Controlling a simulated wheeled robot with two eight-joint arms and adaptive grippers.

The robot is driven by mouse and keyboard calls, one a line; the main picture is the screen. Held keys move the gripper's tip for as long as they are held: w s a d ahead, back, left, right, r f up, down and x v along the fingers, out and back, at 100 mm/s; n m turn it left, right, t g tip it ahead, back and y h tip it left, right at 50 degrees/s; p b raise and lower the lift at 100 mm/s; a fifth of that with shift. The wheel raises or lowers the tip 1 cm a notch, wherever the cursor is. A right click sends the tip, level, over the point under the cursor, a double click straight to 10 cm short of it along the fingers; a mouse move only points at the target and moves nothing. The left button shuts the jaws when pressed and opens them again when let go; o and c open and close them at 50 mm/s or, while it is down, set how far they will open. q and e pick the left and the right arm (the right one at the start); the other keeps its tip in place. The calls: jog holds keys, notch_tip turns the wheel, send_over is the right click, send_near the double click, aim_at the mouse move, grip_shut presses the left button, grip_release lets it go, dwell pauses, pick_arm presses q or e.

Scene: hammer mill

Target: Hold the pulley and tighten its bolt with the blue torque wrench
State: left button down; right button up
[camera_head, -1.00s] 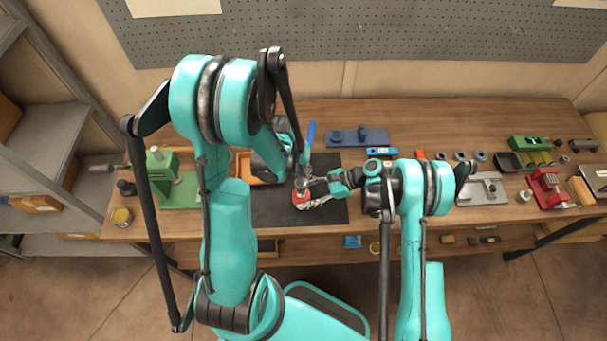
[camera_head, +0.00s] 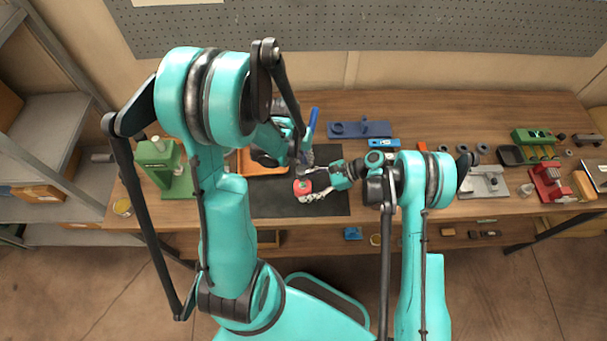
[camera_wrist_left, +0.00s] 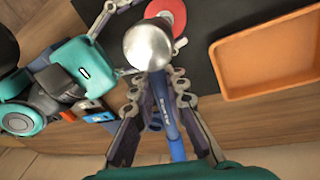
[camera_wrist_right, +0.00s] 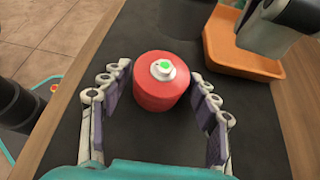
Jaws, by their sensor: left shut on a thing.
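The red pulley (camera_head: 303,187) sits on the dark mat; it also shows in the right wrist view (camera_wrist_right: 155,92), with a pale bolt marked green (camera_wrist_right: 162,69) on top. My left gripper (camera_head: 303,152) is shut on the blue torque wrench (camera_head: 313,121). In the left wrist view the wrench's blue handle (camera_wrist_left: 169,115) lies between the fingers, and its silver head hides part of the pulley (camera_wrist_left: 176,12). The wrench is off the bolt. My right gripper (camera_wrist_right: 160,88) has its fingers spread on both sides of the pulley, close beside it.
An orange tray (camera_wrist_right: 262,66) lies left of the pulley on the dark mat (camera_head: 330,205). A green press (camera_head: 160,165) stands at the left of the bench. Blue fixtures (camera_head: 360,129) lie behind, and several parts and a red vise (camera_head: 549,184) fill the right side.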

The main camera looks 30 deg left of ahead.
dwell(0.3)
jog(key=v, duration=1.2)
jog(key=shift+a, duration=0.1)
pick_arm(q)
jog(key=shift+s+f, duration=0.1)
pick_arm(e)
jog(key=shift+f, duration=0.1)
